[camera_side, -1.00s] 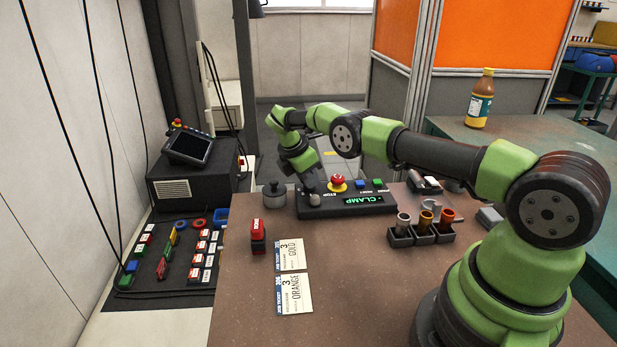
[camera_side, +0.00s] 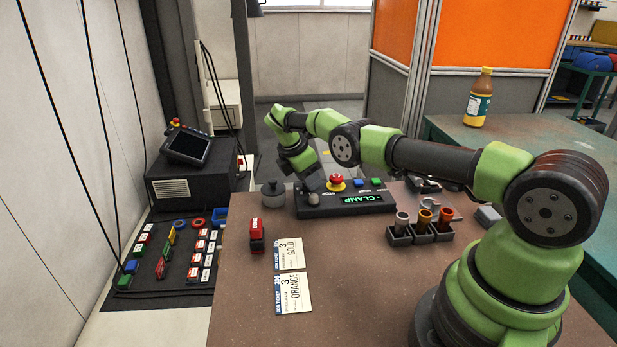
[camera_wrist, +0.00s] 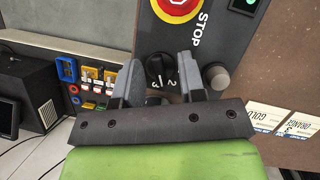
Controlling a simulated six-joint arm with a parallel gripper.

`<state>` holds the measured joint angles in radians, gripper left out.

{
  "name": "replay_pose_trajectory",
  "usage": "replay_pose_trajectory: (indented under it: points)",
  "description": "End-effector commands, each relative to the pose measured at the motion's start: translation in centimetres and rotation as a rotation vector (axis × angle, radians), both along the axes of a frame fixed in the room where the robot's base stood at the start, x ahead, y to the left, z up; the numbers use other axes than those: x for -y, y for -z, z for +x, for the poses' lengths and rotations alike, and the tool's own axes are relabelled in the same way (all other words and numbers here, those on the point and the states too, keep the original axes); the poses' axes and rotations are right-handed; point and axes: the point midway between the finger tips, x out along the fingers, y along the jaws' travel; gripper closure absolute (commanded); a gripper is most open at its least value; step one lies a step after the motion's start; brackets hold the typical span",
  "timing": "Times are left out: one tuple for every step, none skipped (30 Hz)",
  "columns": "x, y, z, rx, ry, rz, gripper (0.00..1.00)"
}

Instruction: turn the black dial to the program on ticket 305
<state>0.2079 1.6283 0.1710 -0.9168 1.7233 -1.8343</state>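The black dial (camera_wrist: 160,70) shows in the wrist view on the dark control panel, with small white numerals beside it. I cannot clearly read which numeral it points to. My gripper (camera_wrist: 159,76) has one finger on each side of the dial; contact is not clear. In the side view my gripper (camera_side: 313,184) is low over the panel (camera_side: 345,207) and hides the dial. Ticket 305 (camera_side: 288,253) lies flat on the table; it reads program 3, GOLD. Ticket 306 (camera_side: 294,293) lies just in front of it and reads program 3, ORANGE.
A red stop button (camera_side: 337,181), blue and green buttons, a grey knob (camera_wrist: 217,77) and a lit CLAMP display (camera_side: 362,200) are on the panel. A red DONE block (camera_side: 256,233), a round grey pot (camera_side: 272,194) and a holder with three cups (camera_side: 420,235) stand nearby.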

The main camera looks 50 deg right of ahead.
Motion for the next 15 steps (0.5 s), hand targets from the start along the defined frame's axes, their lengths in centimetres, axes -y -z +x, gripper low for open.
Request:
replay_pose_trajectory:
  points:
    - [-0.2,-0.4,0.1,0.003,0.0,0.0,0.63]
    - [-0.3,-0.8,0.2,0.004,0.0,-0.001,0.63]
    - [-0.4,-1.3,0.3,0.004,-0.001,-0.002,0.63]
    - [-0.6,-1.8,0.4,0.003,-0.001,-0.003,0.63]
    - [-0.8,-2.3,0.4,0.004,0.0,-0.003,0.63]
    - [-0.9,-3.1,0.5,0.004,0.001,-0.004,0.63]
    - [-0.9,-3.7,0.5,0.005,0.001,-0.004,0.63]
    - [-0.9,-4.3,0.5,0.005,0.002,-0.004,0.63]
    - [-0.9,-5.1,0.5,0.005,0.002,-0.002,0.63]
    - [-0.9,-5.7,0.5,0.004,0.002,-0.003,0.63]
    - [-0.9,-6.3,0.5,0.003,0.002,-0.002,0.63]
    - [-0.9,-7.0,0.5,0.004,0.002,-0.002,0.63]
    - [-0.9,-7.5,0.4,0.002,0.001,-0.002,0.63]
    - [-0.9,-7.9,0.4,0.002,0.001,-0.002,0.63]
    - [-0.9,-8.4,0.4,0.0,0.002,-0.001,0.63]
